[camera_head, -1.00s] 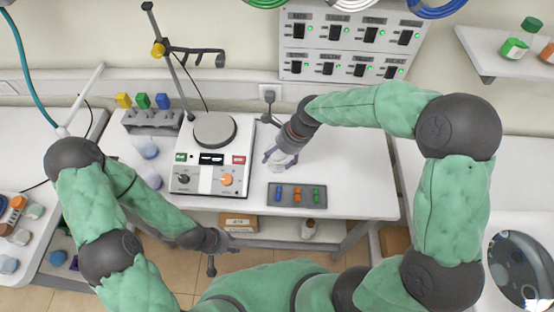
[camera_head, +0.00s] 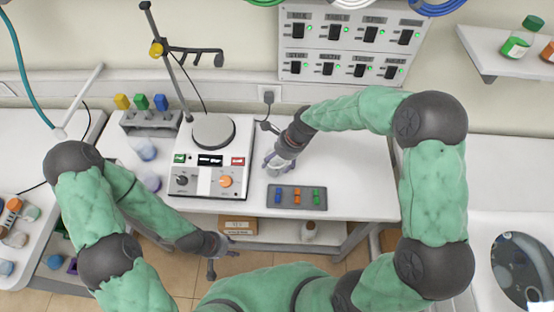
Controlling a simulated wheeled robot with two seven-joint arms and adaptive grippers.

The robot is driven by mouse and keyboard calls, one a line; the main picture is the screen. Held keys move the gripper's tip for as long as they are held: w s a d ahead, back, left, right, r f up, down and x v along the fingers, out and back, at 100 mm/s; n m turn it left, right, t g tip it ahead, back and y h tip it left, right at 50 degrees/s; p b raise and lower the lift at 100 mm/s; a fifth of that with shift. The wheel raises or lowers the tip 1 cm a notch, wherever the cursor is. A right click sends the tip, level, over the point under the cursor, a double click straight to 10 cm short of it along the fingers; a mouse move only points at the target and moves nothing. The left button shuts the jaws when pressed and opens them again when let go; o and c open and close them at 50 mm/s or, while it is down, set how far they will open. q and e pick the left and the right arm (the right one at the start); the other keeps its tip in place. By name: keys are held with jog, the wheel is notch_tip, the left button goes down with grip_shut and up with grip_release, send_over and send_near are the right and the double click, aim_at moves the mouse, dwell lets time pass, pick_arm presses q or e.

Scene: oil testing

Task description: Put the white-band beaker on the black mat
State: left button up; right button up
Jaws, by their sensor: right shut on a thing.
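My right gripper (camera_head: 277,160) is shut on a clear beaker (camera_head: 283,163) and points down over the white table, just right of the stirrer plate. Its fingers cover part of the beaker, and I cannot make out its band colour or whether it touches the table. I see no plain black mat for certain; a dark grey pad (camera_head: 320,206) lies near the table's front edge, below the beaker in the picture, with blue, orange and green pieces on it. My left gripper (camera_head: 221,257) hangs in front of the table, open and empty, its fingers spread.
The stirrer plate (camera_head: 207,182) with a round top stands left of the beaker, a clamp stand (camera_head: 177,75) behind it. Two clear flasks (camera_head: 146,150) (camera_head: 151,182) stand further left, near a rack (camera_head: 150,121). The table's right part is clear.

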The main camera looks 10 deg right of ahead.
jog(key=o, duration=1.2)
jog(key=shift+r, duration=0.1)
